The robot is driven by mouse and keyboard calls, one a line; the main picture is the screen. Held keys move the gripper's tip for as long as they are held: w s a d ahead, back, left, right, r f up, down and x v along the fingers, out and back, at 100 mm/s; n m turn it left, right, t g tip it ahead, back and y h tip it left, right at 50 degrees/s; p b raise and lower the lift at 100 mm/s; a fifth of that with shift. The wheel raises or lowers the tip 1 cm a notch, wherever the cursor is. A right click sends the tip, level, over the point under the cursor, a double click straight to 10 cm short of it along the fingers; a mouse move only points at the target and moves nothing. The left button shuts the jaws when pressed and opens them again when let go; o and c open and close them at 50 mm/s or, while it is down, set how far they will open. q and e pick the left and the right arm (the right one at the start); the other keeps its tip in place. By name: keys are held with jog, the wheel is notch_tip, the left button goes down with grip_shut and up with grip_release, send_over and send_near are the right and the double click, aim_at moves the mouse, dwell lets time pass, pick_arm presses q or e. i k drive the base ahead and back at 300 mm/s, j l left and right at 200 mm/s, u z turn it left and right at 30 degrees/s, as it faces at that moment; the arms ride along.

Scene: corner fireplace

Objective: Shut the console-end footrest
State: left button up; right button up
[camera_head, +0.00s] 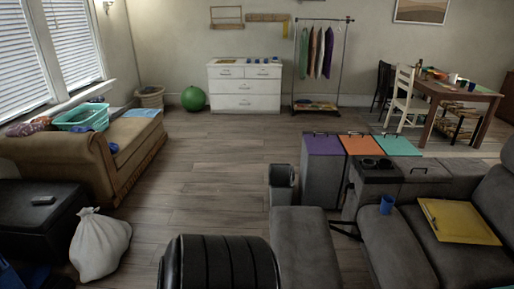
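The grey sectional sofa (395,244) stands at the right. Its console (376,178), with two dark cup holders, is at the far end of the seats. A grey padded footrest (304,244) stands out to the left of the seat nearest the console, with a gap between. A dark metal linkage (346,230) shows in that gap, so the footrest is extended. Its near end is cut off by the frame's bottom edge. Neither of my grippers is in view.
A blue cup (387,204) and a yellow folder-like item (458,221) lie on the seats. A grey upright block (282,185) stands beyond the footrest. A black ribbed rounded object (220,263) is to its left. A white bag (99,244) sits farther left. Middle floor is clear.

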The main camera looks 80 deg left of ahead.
aim_at(302, 244)
jog(key=k+j+u, duration=0.2)
jog(key=j+u, duration=0.25)
jog(key=k+j+u, duration=0.15)
jog(key=j+u, duration=0.15)
jog(key=u, duration=1.2)
jog(key=i+j, duration=0.2)
jog(key=j, duration=0.15)
jog(key=i+j+z, duration=0.1)
jog(key=i+j, duration=0.15)
jog(key=j, duration=0.15)
jog(key=i+j, duration=0.2)
jog(key=j, duration=0.15)
jog(key=z, duration=0.05)
